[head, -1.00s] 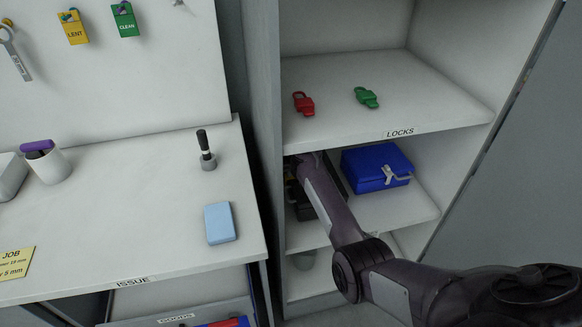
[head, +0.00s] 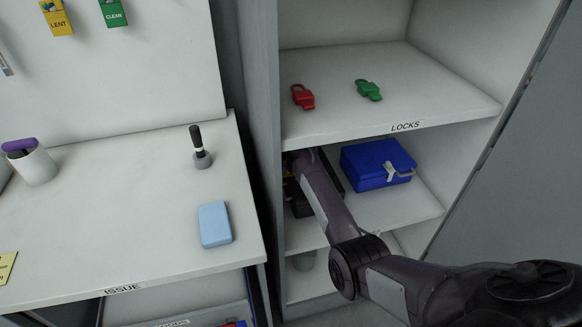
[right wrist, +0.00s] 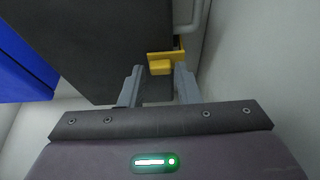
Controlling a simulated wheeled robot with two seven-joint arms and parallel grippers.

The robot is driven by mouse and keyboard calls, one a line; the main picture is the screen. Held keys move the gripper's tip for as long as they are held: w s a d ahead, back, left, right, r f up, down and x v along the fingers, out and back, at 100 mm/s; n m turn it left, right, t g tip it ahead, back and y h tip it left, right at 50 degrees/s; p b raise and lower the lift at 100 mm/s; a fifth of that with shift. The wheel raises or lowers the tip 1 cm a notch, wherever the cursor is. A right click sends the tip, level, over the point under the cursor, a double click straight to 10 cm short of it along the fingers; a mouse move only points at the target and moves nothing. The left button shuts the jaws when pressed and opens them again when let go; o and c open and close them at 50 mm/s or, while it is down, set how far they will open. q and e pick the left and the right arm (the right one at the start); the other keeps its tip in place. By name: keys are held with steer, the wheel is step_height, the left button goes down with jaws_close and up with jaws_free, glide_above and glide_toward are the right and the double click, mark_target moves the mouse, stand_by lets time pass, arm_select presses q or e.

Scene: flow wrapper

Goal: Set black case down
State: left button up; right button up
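The black case (head: 301,201) is at the left end of the shelf below the LOCKS shelf, partly hidden behind my right arm. In the right wrist view the case (right wrist: 105,45) is a large dark body with a yellow latch (right wrist: 160,66) at its edge. My right gripper (right wrist: 158,80) is at this edge, one finger on each side of a dark part below the latch, seemingly closed on it. Whether the case's underside touches the shelf is hidden. My left gripper is not in view.
A blue case (head: 377,165) stands right of the black case; it also shows in the right wrist view (right wrist: 22,68). The cabinet wall is close on the other side. Red (head: 303,96) and green (head: 368,90) locks lie on the shelf above. The shelf front below the blue case is bare.

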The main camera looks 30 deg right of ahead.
steer(key=shift+o, duration=1.1)
steer(key=shift+s+r, duration=0.15)
steer(key=shift+r, duration=0.4)
steer(key=shift+s+a+r+p, duration=0.2)
steer(key=shift+s+r+p, duration=0.2)
steer(key=shift+s+r, duration=0.4)
arm_select(q)
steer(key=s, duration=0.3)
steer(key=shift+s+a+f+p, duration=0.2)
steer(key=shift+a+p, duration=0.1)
steer(key=shift+p, duration=0.1)
arm_select(e)
steer(key=s+a, duration=0.3)
steer(key=s, duration=0.7)
steer(key=shift+s, duration=0.4)
